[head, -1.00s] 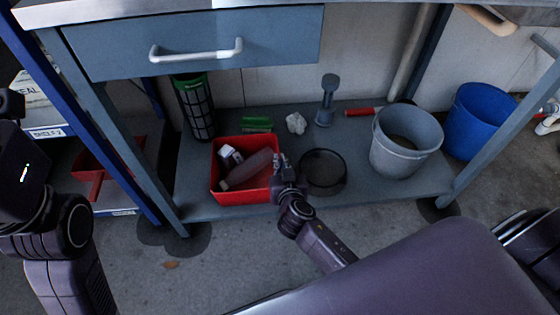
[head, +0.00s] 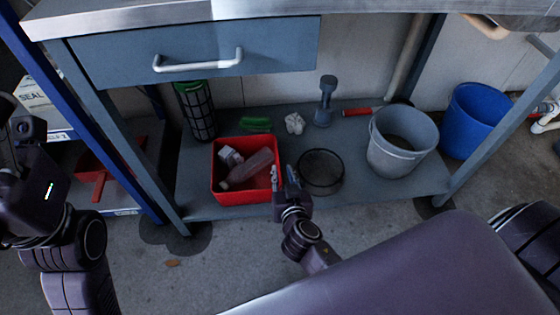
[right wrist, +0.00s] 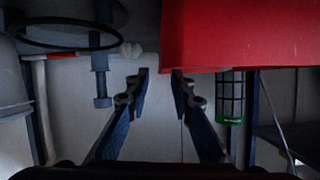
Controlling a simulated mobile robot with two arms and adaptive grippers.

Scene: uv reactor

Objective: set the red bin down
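The red bin (head: 246,198) stands upright on the lower shelf of the bench. It holds a translucent bottle, a small white-capped container and another small pale item. My right gripper (head: 284,178) is just right of the bin's right wall. In the right wrist view, the right gripper's fingers (right wrist: 160,72) are apart with nothing between them. The red bin (right wrist: 240,35) fills the upper right there, close by one fingertip; whether they touch I cannot tell. My left gripper (head: 22,125) is at the far left edge, away from the bin, and its fingers are unclear.
The shelf (head: 385,205) also carries a round black-rimmed sieve (head: 321,190), a grey bucket (head: 402,160), a dumbbell-like grey tool (head: 325,100), a green brush (head: 255,124) and a black mesh cylinder (head: 198,110). A blue bucket (head: 472,122) stands at right. The drawer (head: 200,50) overhangs above.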

